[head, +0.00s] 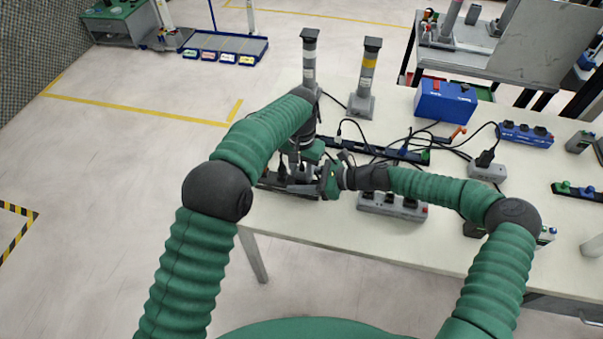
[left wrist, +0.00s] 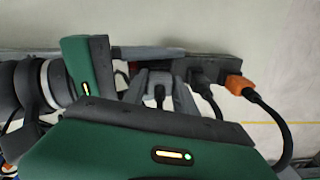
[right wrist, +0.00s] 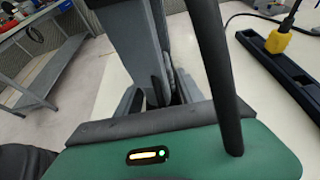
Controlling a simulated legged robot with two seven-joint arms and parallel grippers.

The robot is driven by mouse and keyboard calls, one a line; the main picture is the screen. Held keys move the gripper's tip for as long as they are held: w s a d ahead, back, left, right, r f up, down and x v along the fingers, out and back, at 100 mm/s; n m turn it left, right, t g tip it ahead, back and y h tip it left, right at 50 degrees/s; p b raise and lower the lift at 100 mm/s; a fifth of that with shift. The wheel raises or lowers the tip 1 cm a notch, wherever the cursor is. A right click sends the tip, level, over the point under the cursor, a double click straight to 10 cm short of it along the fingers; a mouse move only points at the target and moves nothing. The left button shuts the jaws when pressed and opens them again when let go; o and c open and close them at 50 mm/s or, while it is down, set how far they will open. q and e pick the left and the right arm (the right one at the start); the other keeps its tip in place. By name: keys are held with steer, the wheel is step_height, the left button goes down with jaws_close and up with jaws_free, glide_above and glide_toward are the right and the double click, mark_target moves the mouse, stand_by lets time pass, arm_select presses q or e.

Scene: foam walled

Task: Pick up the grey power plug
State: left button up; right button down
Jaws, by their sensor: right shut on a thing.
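The grey power plug (left wrist: 159,78) appears small, with a black cable, in the left wrist view. It stands at a dark power strip (head: 290,188) near the table's front left edge. My left gripper (head: 300,172) reaches down over the strip. Its fingers (left wrist: 162,88) are apart, one on each side of the plug; contact is unclear. My right gripper (head: 322,185) comes from the right and is shut on the end of the dark power strip, which shows beyond it in the left wrist view (left wrist: 222,70). Its fingers (right wrist: 160,85) hide most of the gripped part.
Black and orange plugs (left wrist: 238,85) stand farther along the strip. A grey strip (head: 392,207) lies below my right arm and a long black strip (head: 372,149) behind. Several cables cross the table. Two signal posts (head: 365,85) and a blue box (head: 446,100) stand farther back.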

arm_select(q)
steer(key=shift+w+a, duration=0.1)
jaws_close()
step_height(320, 180, up, 10)
arm_select(e)
steer(key=c, duration=0.7)
jaws_free()
steer(key=shift+o, duration=0.2)
steer(key=v, duration=1.1)
steer(key=shift+d, duration=0.15)
steer(key=shift+s+d+r, duration=0.1)
steer(key=shift+d+r, duration=0.05)
steer(key=shift+d, duration=0.15)
